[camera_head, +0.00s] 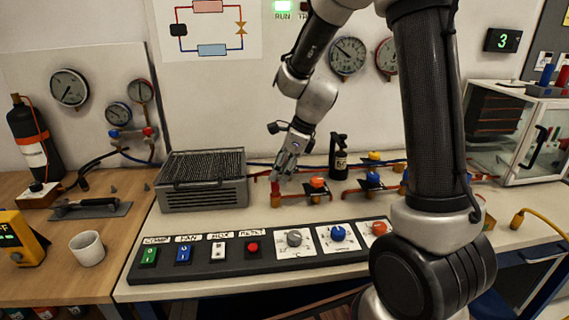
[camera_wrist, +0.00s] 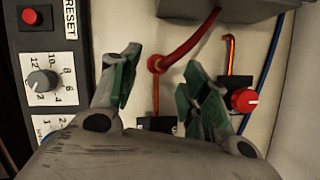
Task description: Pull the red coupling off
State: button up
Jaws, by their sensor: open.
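The red coupling (camera_wrist: 155,63) shows in the wrist view as a round red end on a red hose (camera_wrist: 192,40). It lies between the tips of my gripper's two green-padded fingers, and I see no contact. My gripper (camera_head: 284,174) is open and empty. In the head view it points down over the bench just beside the red coupling (camera_head: 275,188), which stands upright right of the grey finned unit. The gripper's fingers hide part of the area behind the coupling.
The grey finned unit (camera_head: 203,181) stands close left. An orange-red knob valve (camera_head: 317,184) is close right, also seen as a red knob in the wrist view (camera_wrist: 244,100). A black control panel (camera_head: 265,252) runs along the front.

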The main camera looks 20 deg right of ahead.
aim_at(275, 185)
jog(key=x, duration=0.5)
grip_shut()
dwell(0.3)
